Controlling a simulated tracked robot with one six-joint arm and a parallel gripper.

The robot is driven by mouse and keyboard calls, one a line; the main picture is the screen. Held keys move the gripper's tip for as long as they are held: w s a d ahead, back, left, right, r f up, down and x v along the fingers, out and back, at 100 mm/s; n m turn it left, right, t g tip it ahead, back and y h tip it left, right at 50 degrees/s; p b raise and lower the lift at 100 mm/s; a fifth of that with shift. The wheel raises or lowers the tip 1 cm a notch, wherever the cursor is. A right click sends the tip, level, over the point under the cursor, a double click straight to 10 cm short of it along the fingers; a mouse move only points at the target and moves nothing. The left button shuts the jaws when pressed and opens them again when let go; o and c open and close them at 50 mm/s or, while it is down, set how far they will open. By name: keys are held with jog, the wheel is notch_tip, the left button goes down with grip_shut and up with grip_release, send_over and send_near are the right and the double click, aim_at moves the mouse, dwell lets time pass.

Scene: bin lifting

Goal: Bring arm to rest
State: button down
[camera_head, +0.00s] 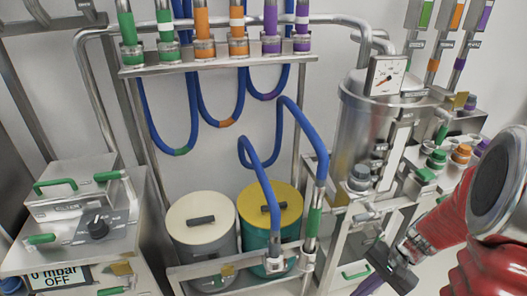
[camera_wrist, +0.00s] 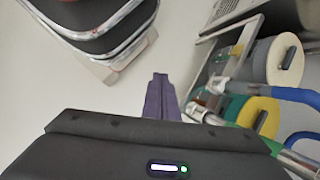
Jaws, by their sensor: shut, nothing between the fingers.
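My red arm (camera_head: 455,225) reaches in from the right edge of the head view and bends down to the lower right. My gripper (camera_head: 368,285) points down and left there, in front of the metal frame. In the wrist view my gripper (camera_wrist: 160,82) has its dark purple fingers together, with nothing held between them. The fingers point over bare pale floor and touch nothing that I can see. The fingertips are cut off at the bottom of the head view.
A grey bin with a cream lid (camera_head: 200,217) and a teal bin with a yellow lid (camera_head: 270,203) stand behind a metal rail. Blue hoses (camera_head: 268,187) hang over them. A steel tank (camera_head: 372,130) stands right. A control box (camera_head: 95,235) is left.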

jog(key=s+a+r+n+t+h, duration=0.1)
jog(key=s+a+r+n+t, duration=0.1)
jog(key=r, duration=0.6)
jog(key=s+a+r+n+t+h, duration=0.2)
jog(key=a+r+n, duration=0.2)
jog(key=r, duration=0.4)
jog(key=s+a+r+n+t+h, duration=0.2)
jog(key=a+r+n, duration=0.2)
jog(key=r, duration=0.4)
jog(key=shift+s+a+r, duration=0.15)
jog(key=shift+r, duration=0.1)
